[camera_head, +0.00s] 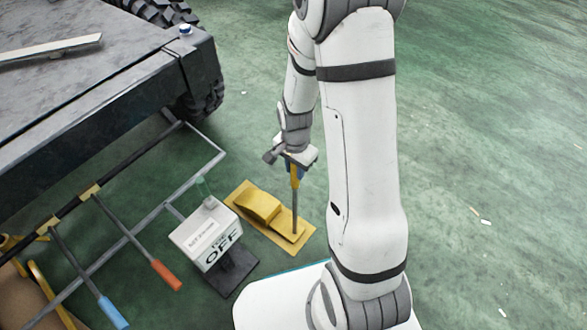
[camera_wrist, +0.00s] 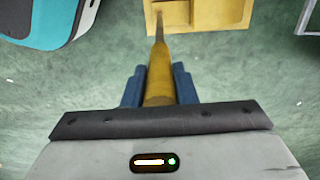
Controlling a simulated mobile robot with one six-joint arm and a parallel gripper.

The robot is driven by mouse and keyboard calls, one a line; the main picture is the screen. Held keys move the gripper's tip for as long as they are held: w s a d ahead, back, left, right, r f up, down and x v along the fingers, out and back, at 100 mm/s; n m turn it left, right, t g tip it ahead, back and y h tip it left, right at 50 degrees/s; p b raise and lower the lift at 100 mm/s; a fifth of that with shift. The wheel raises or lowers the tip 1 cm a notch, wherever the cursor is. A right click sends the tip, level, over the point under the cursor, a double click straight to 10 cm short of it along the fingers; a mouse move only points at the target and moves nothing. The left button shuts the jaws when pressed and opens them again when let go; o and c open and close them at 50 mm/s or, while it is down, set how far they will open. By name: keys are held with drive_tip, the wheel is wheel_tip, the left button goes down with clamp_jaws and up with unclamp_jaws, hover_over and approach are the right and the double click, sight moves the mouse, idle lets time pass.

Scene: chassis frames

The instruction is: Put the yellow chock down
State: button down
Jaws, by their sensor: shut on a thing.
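The yellow chock (camera_head: 262,206) is a wedge with a curved hump, at floor level on a flat yellow patch or plate (camera_head: 243,196). A thin upright rod with a yellow grip rises from its right end. My gripper (camera_head: 294,166) is shut on that grip, above the chock. In the wrist view the yellow grip (camera_wrist: 159,80) sits between my blue fingers, and the rod runs away to the chock (camera_wrist: 205,12) at the top edge. I cannot tell whether the chock's underside bears fully on the surface below.
A white sign block reading OFF (camera_head: 208,235) stands on a dark base, close left of the chock. A metal frame (camera_head: 135,240) with orange-handled and blue-handled levers lies further left. A dark vehicle deck (camera_head: 110,90) with tyres fills the upper left. Green floor is open to the right.

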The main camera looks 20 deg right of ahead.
drive_tip(key=shift+f, duration=0.15)
drive_tip(key=c, duration=1.2)
unclamp_jaws()
drive_tip(key=shift+o, duration=0.2)
drive_tip(key=r+p, duration=0.1)
drive_tip(key=r, duration=0.1)
drive_tip(key=r+p, duration=0.1)
drive_tip(key=r, duration=0.2)
drive_tip(key=a+r+p, duration=0.1)
drive_tip(key=r, duration=0.1)
drive_tip(key=shift+w+r+p, duration=0.15)
drive_tip(key=shift+r+p, duration=0.05)
drive_tip(key=shift+p, duration=0.2)
drive_tip(key=shift+r, duration=0.5)
drive_tip(key=s+r+n+t, duration=0.1)
drive_tip(key=s+r+n, duration=0.9)
drive_tip(key=s+r, duration=0.3)
wheel_tip(320, 180, up, 3)
drive_tip(key=shift+s+d+r, duration=0.1)
drive_tip(key=shift+s+d, duration=0.2)
drive_tip(key=shift+d, duration=0.05)
drive_tip(key=shift+s+n, duration=0.2)
drive_tip(key=shift+n, duration=0.2)
drive_tip(key=shift+c, duration=0.4)
